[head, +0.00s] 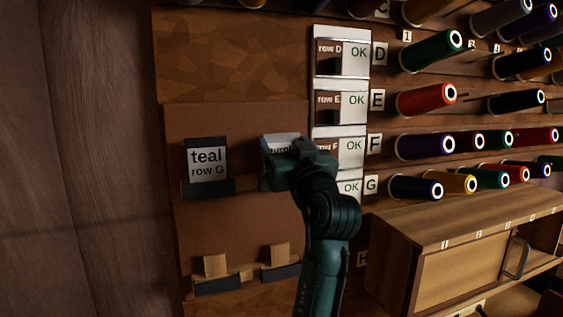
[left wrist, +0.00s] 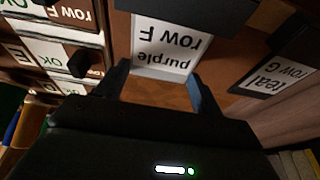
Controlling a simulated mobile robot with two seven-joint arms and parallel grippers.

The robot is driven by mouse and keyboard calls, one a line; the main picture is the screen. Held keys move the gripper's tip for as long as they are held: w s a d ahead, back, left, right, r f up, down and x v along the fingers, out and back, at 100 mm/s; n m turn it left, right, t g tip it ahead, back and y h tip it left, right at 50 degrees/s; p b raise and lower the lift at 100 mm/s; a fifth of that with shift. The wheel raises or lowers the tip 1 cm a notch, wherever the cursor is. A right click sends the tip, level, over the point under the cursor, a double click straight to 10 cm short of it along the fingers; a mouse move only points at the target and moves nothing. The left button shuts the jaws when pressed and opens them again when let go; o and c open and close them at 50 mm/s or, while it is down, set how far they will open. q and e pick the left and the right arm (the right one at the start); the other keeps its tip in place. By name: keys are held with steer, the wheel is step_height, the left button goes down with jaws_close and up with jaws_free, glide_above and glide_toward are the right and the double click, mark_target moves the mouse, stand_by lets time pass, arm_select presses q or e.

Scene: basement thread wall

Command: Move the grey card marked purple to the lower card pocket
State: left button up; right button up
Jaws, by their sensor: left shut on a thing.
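The grey card marked purple (head: 280,138) stands in the right one of two upper pockets on the brown board, mostly hidden by my gripper in the head view. The left wrist view shows its face (left wrist: 165,45), reading "purple row F", upside down. My left gripper (head: 292,155) is shut on this card, its fingers at the card's two side edges in the left wrist view. Two lower card pockets, left (head: 218,286) and right (head: 281,271), hold no card; a light wooden piece shows behind each. My right gripper is not in view.
A card marked teal, row G (head: 207,160), stands in the upper left pocket. White row labels with "OK" (head: 341,110) run up beside the board. Thread spools (head: 427,98) stick out on pegs at the right, above a wooden cabinet (head: 460,255).

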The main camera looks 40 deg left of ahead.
arm_select(q)
steer(key=shift+r, duration=2.5)
steer(key=shift+c, duration=0.3)
